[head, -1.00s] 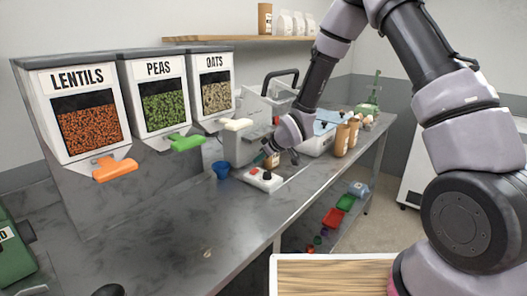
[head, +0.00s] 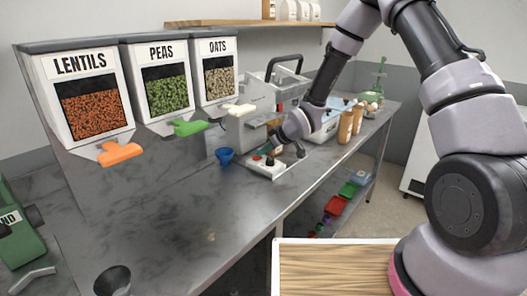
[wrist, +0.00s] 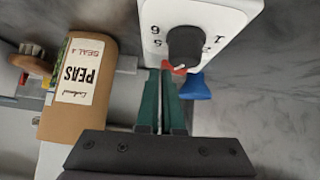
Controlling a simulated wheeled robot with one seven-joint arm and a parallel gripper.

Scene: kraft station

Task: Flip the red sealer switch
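The sealer's white control box (head: 265,171) sits on the steel counter, with a black dial (head: 270,161) and the small red switch (head: 257,157) on top. In the wrist view the dial (wrist: 184,44) stands on a white plate with numbers. A bit of the red switch (wrist: 177,70) shows between the dial and my fingertips; the rest is hidden. My gripper (wrist: 163,72) has its two green fingers nearly together, with nothing seen between them. The fingertips are beside the red switch; I cannot tell whether they touch it.
A brown bag labelled PEAS, SEAL 4 (wrist: 80,88) is left in the wrist view. Lentils, peas and oats dispensers (head: 92,108) line the wall. The front counter is mostly clear.

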